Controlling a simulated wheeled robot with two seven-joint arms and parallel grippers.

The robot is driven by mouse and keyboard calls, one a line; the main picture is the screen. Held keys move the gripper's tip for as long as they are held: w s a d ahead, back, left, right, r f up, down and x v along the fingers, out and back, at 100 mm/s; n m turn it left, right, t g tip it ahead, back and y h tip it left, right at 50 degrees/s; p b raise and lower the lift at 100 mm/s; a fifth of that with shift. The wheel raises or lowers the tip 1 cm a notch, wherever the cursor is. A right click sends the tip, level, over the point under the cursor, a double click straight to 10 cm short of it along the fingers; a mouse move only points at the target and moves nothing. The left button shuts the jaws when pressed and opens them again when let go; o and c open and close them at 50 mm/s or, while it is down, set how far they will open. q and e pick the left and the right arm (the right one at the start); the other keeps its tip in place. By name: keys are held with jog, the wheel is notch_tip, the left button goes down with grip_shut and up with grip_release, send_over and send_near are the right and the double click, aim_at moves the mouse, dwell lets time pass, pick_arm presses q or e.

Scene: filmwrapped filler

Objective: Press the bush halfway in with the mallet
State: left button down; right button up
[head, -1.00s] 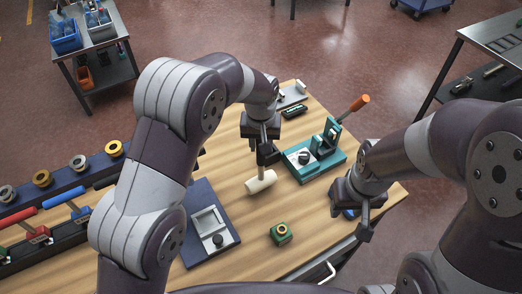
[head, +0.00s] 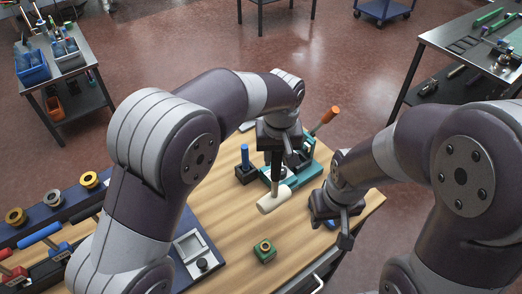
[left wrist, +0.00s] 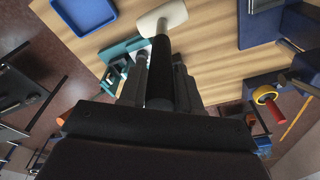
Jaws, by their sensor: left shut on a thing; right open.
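A small green block (head: 264,256) sits on the bench near its front edge, with a brass ring-shaped bush (head: 265,245) at its top. How deep the bush sits cannot be told. My left gripper (head: 276,152) is shut on the dark handle of a mallet, whose cream head (head: 273,200) hangs lowest, behind and slightly right of the block and apart from it. In the left wrist view the mallet head (left wrist: 162,17) shows at the top, its black handle running down between the fingers. My right gripper (head: 343,236) is open and empty at the bench's right, apart from the block.
A teal fixture with an orange-handled lever (head: 330,115) stands behind the mallet. A black holder with a blue peg (head: 245,157) is to its left. A navy tray with a silver plate (head: 190,246) lies left of the block. Bench around the block is clear.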

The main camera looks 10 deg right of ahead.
pick_arm(q)
jog(key=shift+s+d+r, duration=0.2)
jog(key=shift+d+r, duration=0.1)
jog(key=shift+r, duration=0.1)
jog(key=shift+s+d+r+p, duration=0.2)
jog(key=shift+r+p, duration=0.2)
jog(key=shift+r, duration=0.2)
jog(key=s+a+f+p, duration=0.1)
jog(key=s+a+p, duration=0.2)
jog(key=s, duration=0.6)
jog(key=shift+s+a, duration=0.2)
jog(key=shift+a, duration=0.6)
notch_tip(320, 180, down, 5)
jog(key=b, duration=0.3)
jog(key=shift+f+b, duration=0.1)
jog(key=shift+b, duration=0.25)
